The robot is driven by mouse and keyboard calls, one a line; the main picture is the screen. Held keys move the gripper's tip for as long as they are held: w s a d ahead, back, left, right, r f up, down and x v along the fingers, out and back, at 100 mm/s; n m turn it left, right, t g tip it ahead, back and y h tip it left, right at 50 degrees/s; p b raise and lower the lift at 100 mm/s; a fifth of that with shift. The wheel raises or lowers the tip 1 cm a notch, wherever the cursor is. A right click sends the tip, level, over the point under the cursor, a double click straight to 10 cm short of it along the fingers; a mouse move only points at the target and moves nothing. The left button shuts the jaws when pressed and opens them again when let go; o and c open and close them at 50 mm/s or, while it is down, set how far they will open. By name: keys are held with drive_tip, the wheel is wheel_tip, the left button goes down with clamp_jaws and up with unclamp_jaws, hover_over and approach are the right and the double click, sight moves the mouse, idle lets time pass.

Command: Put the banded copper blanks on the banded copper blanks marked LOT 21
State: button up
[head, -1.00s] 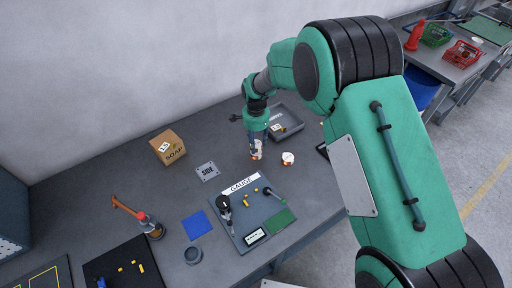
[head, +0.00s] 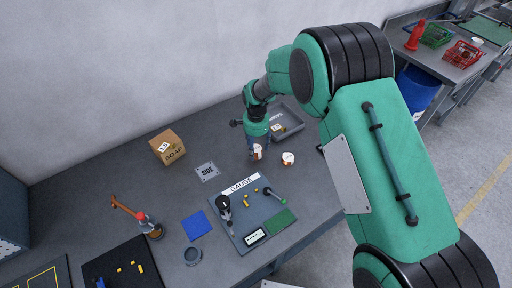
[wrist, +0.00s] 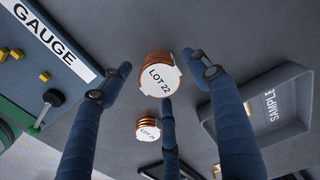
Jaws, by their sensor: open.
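The banded copper blanks with a white LOT 22 label (wrist: 160,76) stand between my gripper's fingers in the wrist view. They show in the head view (head: 257,152) just below the gripper. My gripper (head: 255,148) is open around them, with gaps between the fingertips and the stack in the wrist view. A second stack of banded copper blanks, its label reading LOT 21 (wrist: 149,129), stands apart on the table. In the head view that stack (head: 288,158) is to the right of the gripper, in the open.
A grey SAMPLE tray (wrist: 286,99) lies close to the gripper, behind it in the head view. The GAUGE board (head: 238,236) with small parts is in front. A SOAP box (head: 167,147) and a SIDE plate (head: 207,171) stand to the left. A blue square (head: 197,225) lies nearer.

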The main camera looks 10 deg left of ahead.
sight(256, 148)
wheel_tip(256, 148, up, 12)
drive_tip(key=p, duration=0.1)
drive_tip(key=shift+r+p, duration=0.15)
drive_tip(key=shift+p, duration=0.15)
idle(0.4)
idle(0.6)
